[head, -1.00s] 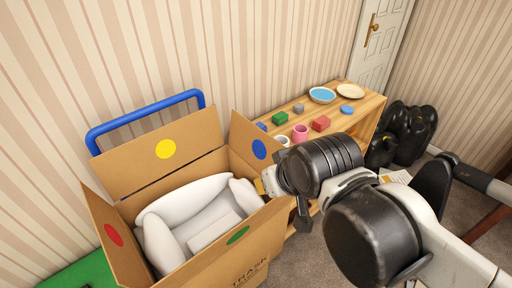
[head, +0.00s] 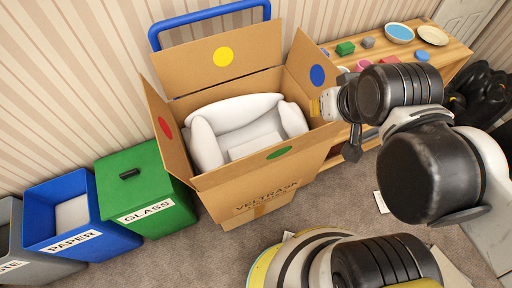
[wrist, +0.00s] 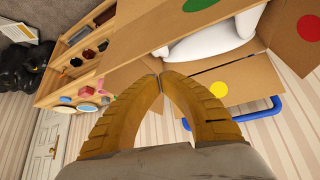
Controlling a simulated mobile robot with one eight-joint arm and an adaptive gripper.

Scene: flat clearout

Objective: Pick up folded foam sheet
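The open cardboard box (head: 268,203) holds several white padded pieces. My gripper (head: 316,107) is beside the box's right flap, outside the white pieces. In the wrist view its yellow fingers (wrist: 160,80) curve together until the tips meet, with nothing seen between them. White padding (wrist: 218,42) shows beyond them, partly hidden by cardboard.
Box flaps with yellow, red, blue and green dots stand around the opening. A blue handle (head: 212,14) rises behind. A green glass bin (head: 148,190) and blue paper bin (head: 85,240) stand left. A wooden shelf (head: 455,52) with dishes and blocks stands right. Carpet in front is partly clear.

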